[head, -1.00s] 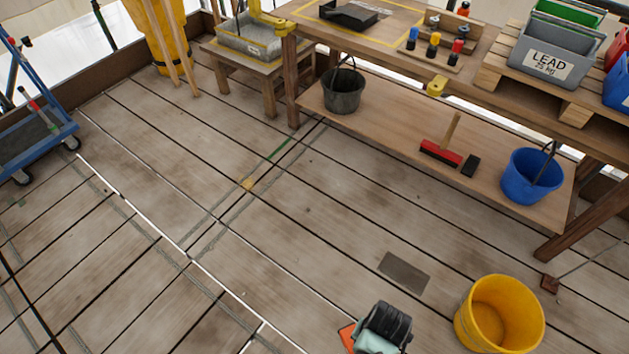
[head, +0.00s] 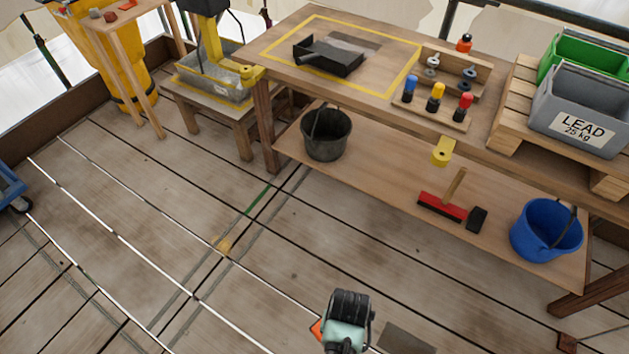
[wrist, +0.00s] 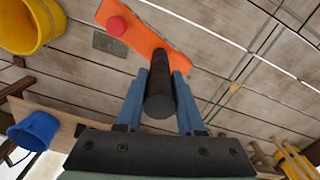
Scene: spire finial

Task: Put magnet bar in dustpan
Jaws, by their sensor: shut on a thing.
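The magnet bar appears to be the orange bar (wrist: 145,36) with a red knob and a dark round handle (wrist: 160,92). My gripper (wrist: 160,76) has its blue fingers shut on the dark handle, and the bar hangs clear of the floor in the wrist view. In the head view my gripper (head: 347,318) shows from behind at the bottom, its fingers hidden, with only an orange corner of the bar (head: 316,329) showing. The black dustpan (head: 328,57) lies on the workbench inside a yellow taped outline, well away from my gripper.
The workbench (head: 290,85) also holds a rack of colored-top pegs (head: 435,98) and grey LEAD bin (head: 580,110). Its lower shelf holds a dark bucket (head: 327,140), a red brush (head: 441,208) and a blue bucket (head: 546,232). Plank floor before the bench is clear.

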